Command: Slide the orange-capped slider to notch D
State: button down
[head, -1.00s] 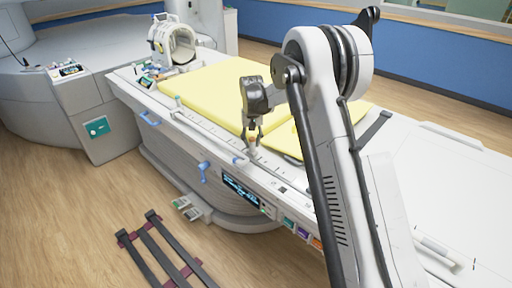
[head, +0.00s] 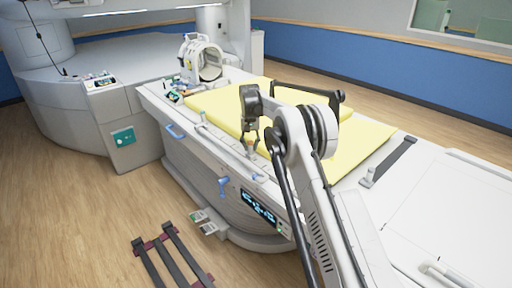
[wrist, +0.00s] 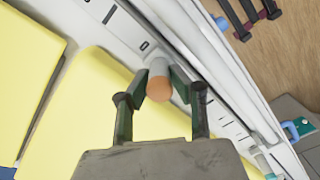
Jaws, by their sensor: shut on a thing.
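The orange-capped slider (wrist: 159,80) stands between the fingertips of my gripper (wrist: 168,88) in the wrist view. My gripper is shut on it, and its pale post shows beyond the orange cap. In the head view my gripper (head: 250,138) is at the near edge strip of the bed, with the slider only small between its fingers. The slider track (wrist: 215,97) runs diagonally along the strip, with printed marks beside it. A dark letter-like mark (wrist: 145,46) lies just beyond the slider; I cannot read it surely as D.
Yellow pads (head: 225,106) cover the bed beside the strip. A white ring-shaped coil (head: 202,60) stands at the bed's far end. A blue handle (head: 224,186) and a lit display (head: 258,207) are on the bed's near side. A dark frame (head: 165,255) lies on the floor.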

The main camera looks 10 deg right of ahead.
jog(key=shift+w+r, duration=0.1)
jog(key=shift+w, duration=0.05)
jog(key=c, duration=1.5)
grip_release()
jog(key=shift+a, duration=0.15)
jog(key=shift+c, duration=0.2)
notch_tip(320, 180, up, 12)
